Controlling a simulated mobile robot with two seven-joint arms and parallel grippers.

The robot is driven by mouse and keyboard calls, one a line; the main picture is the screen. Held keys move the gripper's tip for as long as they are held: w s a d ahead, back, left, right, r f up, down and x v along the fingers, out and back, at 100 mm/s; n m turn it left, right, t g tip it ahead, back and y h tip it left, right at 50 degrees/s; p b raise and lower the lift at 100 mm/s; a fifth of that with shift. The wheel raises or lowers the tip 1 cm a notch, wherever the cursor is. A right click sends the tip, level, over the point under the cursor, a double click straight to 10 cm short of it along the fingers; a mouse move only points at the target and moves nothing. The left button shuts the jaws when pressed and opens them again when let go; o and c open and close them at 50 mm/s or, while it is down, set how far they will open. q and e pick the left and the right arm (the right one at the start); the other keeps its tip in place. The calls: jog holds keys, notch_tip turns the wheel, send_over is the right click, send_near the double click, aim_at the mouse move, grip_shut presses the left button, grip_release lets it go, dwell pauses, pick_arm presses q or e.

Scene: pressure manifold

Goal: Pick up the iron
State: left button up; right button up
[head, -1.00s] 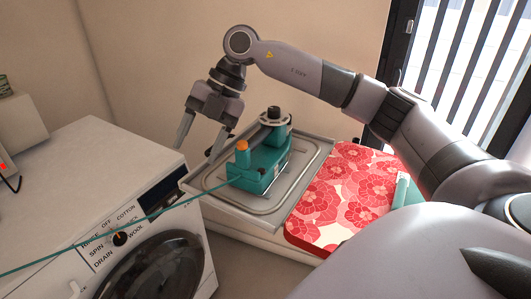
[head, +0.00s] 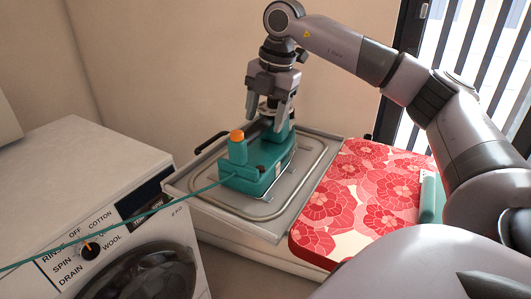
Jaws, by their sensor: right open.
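The iron (head: 258,172) is teal with an orange knob (head: 237,136) at its near end and a dark handle along its top. It sits on a grey metal tray (head: 215,209). A teal cord (head: 130,222) runs from it to the left across the washing machine. My right gripper (head: 268,115) points down at the iron's handle, its fingers spread, close above or around it. The fingers partly hide the handle and the iron's far end. I cannot tell whether they touch it. My left gripper is not in view.
A white washing machine (head: 75,165) with a dial stands at the left. A red floral ironing board (head: 360,190) lies right of the tray, with a teal object (head: 431,198) on its right side. A wall stands behind, and slatted blinds (head: 470,55) at the right.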

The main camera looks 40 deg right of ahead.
jog(key=shift+w+a+f, duration=0.1)
jog(key=shift+w+f, duration=0.1)
jog(key=shift+f, duration=1)
jog(key=c, duration=1.1)
jog(key=shift+r, duration=0.15)
jog(key=shift+w+r, duration=0.1)
jog(key=shift+r, duration=0.05)
